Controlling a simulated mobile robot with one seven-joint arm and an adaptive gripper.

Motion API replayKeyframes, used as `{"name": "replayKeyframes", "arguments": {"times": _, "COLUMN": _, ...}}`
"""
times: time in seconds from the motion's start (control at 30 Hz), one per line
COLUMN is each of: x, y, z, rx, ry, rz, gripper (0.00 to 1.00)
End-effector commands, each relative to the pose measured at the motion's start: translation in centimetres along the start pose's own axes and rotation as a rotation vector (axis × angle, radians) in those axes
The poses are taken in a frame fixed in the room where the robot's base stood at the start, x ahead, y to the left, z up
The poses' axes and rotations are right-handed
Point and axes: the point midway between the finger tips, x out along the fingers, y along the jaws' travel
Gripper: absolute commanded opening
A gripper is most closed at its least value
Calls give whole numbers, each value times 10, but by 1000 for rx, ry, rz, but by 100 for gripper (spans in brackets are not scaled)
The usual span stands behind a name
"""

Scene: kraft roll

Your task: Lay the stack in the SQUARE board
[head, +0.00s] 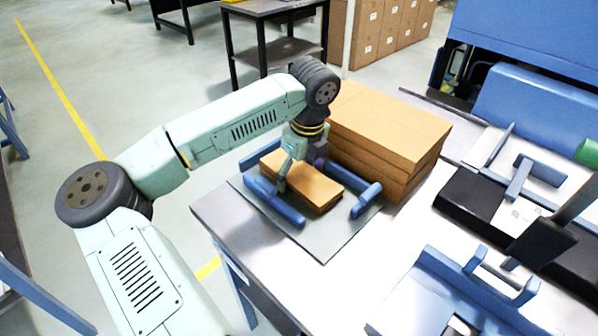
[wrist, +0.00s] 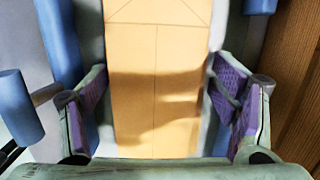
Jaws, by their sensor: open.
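A flat brown kraft stack (head: 312,190) lies on a grey board (head: 330,244) at the table's near left corner, between blue rails (head: 277,204). My gripper (head: 299,172) is down over the far left part of the stack. In the wrist view my gripper (wrist: 160,105) is open, with one purple-padded finger on each side of the stack (wrist: 155,75). Small gaps seem to show between the pads and the stack; contact is hard to tell. The stack's far left end is partly hidden by my gripper. No readable lettering shows whether this is the SQUARE board.
A tall pile of brown sheets (head: 385,125) stands close behind the board. Blue-railed fixtures stand at the front right (head: 470,275) and back right (head: 528,172), with a black device (head: 490,205) between them. White tabletop (head: 400,235) is clear right of the board.

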Motion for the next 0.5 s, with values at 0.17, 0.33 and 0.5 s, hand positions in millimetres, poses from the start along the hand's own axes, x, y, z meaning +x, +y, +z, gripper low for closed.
{"name": "replayKeyframes", "arguments": {"times": 0.17, "x": 0, "y": 0, "z": 0, "rx": 0, "ry": 0, "rz": 0, "gripper": 82}}
{"name": "replayKeyframes", "arguments": {"times": 0.33, "x": -3, "y": 0, "z": 0, "rx": 0, "ry": 0, "rz": 0, "gripper": 82}}
{"name": "replayKeyframes", "arguments": {"times": 0.5, "x": -22, "y": -1, "z": 1, "rx": 0, "ry": -4, "rz": -2, "gripper": 82}}
